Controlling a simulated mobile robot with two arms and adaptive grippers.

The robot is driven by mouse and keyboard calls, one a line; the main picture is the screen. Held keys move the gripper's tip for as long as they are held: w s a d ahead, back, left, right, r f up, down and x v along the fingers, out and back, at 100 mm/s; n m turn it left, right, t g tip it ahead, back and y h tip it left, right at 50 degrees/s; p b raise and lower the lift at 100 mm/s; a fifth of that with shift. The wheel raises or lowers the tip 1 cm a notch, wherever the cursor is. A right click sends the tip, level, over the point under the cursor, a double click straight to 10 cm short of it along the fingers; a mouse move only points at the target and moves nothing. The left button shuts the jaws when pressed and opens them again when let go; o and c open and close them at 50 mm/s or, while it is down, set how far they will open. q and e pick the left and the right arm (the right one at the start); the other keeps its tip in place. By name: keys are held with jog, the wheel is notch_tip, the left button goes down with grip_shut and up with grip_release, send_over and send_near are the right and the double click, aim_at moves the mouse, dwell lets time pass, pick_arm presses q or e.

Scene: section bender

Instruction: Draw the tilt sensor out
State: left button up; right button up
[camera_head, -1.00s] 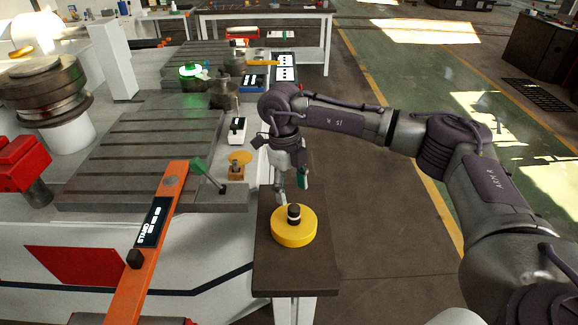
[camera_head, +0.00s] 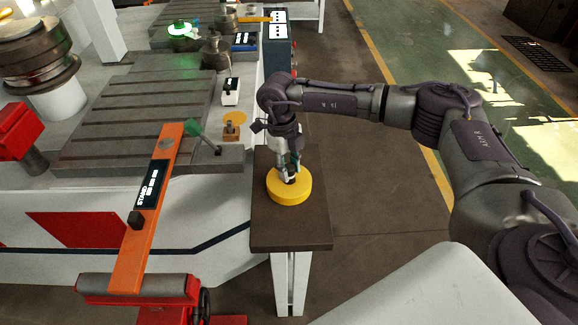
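A yellow round holder (camera_head: 306,196) sits on the dark side shelf. A short dark cylinder (camera_head: 290,180), which looks like the tilt sensor, stands upright in its middle, partly hidden by my gripper. My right gripper (camera_head: 290,174) points down at the top of the cylinder, with its fingers down around it. The fingers are small and dark here, so I cannot tell whether they are closed on it. My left gripper is out of view.
The dark shelf (camera_head: 290,234) has bare room in front of the holder. An orange bar with a display (camera_head: 153,185) rises at left. The slotted machine table (camera_head: 130,120) lies behind it. A small white box (camera_head: 231,92) and a green-tipped lever (camera_head: 193,128) stand near the shelf.

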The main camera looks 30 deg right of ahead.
aim_at(289, 167)
grip_shut()
jog(key=shift+r, duration=0.1)
jog(key=shift+r+p, duration=2)
jog(key=shift+r, duration=1.2)
